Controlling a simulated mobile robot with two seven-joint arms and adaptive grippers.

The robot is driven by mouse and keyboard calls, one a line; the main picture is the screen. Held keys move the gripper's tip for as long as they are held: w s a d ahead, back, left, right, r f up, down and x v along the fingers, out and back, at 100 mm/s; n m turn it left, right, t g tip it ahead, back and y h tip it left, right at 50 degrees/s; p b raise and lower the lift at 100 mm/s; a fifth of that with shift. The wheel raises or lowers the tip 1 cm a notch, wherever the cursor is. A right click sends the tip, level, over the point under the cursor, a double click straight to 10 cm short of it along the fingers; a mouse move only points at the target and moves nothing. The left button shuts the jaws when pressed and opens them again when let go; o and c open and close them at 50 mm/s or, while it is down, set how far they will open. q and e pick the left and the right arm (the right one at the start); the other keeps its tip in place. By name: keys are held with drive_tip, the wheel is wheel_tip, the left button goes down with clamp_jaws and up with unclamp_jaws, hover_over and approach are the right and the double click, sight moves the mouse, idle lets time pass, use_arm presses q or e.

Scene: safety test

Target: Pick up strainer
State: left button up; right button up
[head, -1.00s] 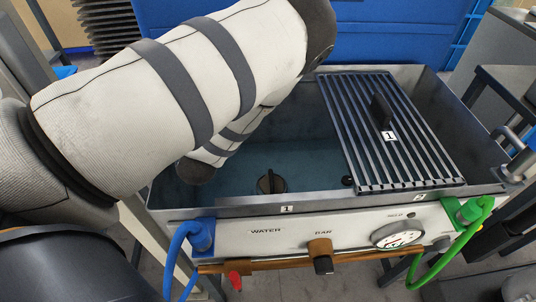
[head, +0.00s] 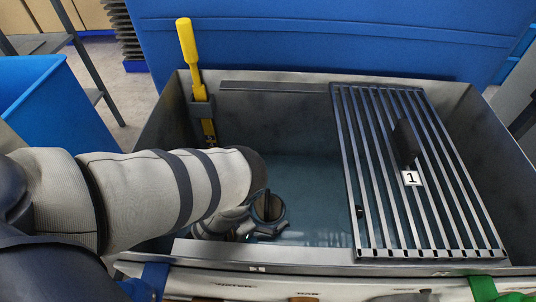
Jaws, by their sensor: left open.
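A round dark piece with an upright black handle, which looks like the strainer (head: 269,207), sits on the floor of the grey metal basin (head: 300,259), in shallow bluish water. My left arm reaches in from the left over the basin's left wall. My left gripper (head: 268,231) is low in the basin, at the near left side of the strainer, with its jaws open. The forearm hides part of the gripper, and I cannot tell whether a finger touches the strainer. My right gripper is out of view.
A slatted metal grate (head: 374,180) with a black handle and a label 1 covers the basin's right part. A yellow-handled tool (head: 187,45) stands in a holder at the back left corner. A blue panel (head: 330,40) rises behind. A blue bin (head: 50,105) stands at left.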

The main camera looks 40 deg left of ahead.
use_arm(q)
drive_tip(key=shift+w+r, duration=0.1)
drive_tip(key=c, duration=1.3)
